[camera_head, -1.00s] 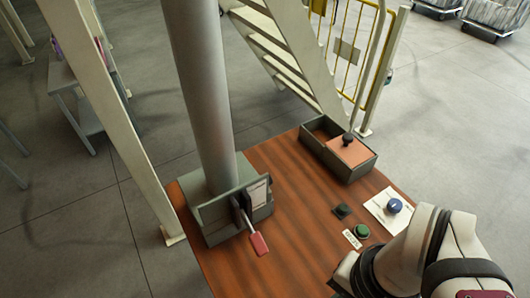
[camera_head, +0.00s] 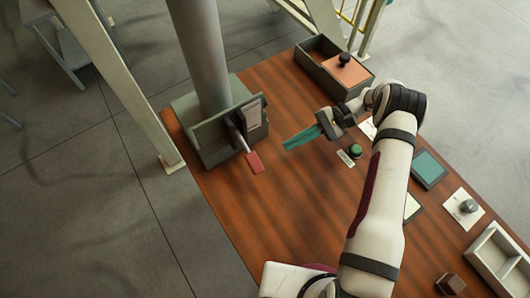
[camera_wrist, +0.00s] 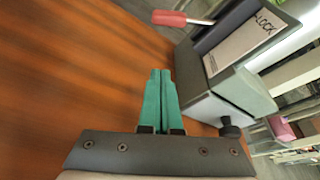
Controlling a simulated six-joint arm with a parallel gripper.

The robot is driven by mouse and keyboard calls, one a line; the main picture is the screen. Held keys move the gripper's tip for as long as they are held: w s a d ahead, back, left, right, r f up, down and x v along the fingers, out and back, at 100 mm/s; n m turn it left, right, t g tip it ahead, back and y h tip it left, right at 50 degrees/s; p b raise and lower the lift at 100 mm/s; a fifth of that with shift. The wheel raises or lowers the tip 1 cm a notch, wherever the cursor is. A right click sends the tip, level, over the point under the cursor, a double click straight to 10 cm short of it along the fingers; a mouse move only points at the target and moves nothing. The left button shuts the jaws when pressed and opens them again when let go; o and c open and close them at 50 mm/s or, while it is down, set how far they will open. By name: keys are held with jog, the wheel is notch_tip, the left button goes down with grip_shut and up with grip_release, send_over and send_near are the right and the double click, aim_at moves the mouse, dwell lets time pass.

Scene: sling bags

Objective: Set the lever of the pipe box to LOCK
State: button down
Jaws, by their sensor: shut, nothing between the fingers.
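The pipe box (camera_head: 205,141) is a grey box at the foot of a thick grey pipe on the wooden table. Its lever (camera_head: 254,162) has a red grip and sticks out from the front face, pointing down toward the front right. In the wrist view the red lever grip (camera_wrist: 170,18) is at the top, beside a pale label plate (camera_wrist: 240,47) on which "LOCK" can be read. My gripper (camera_head: 286,145), with green fingers, is to the right of the lever, apart from it. In the wrist view my gripper (camera_wrist: 160,74) is shut and empty, pointing toward the lever side.
A green button (camera_head: 355,151), a teal pad (camera_head: 428,169), a grey knob on a white plate (camera_head: 467,207) and a pale tray (camera_head: 499,262) lie to the right. The table's front left is bare.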

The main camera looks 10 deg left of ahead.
aim_at(260, 161)
jog(key=x, duration=1)
jog(key=shift+s+a, duration=0.1)
jog(key=shift+s+d+r, duration=0.2)
jog(key=shift+d+r, duration=0.1)
jog(key=shift+r, duration=0.3)
jog(key=shift+s+d+r, duration=0.2)
jog(key=shift+d+r, duration=0.05)
jog(key=shift+r, duration=0.35)
jog(key=shift+s+d+r, duration=0.2)
jog(key=shift+s+r, duration=0.05)
jog(key=shift+r, duration=0.3)
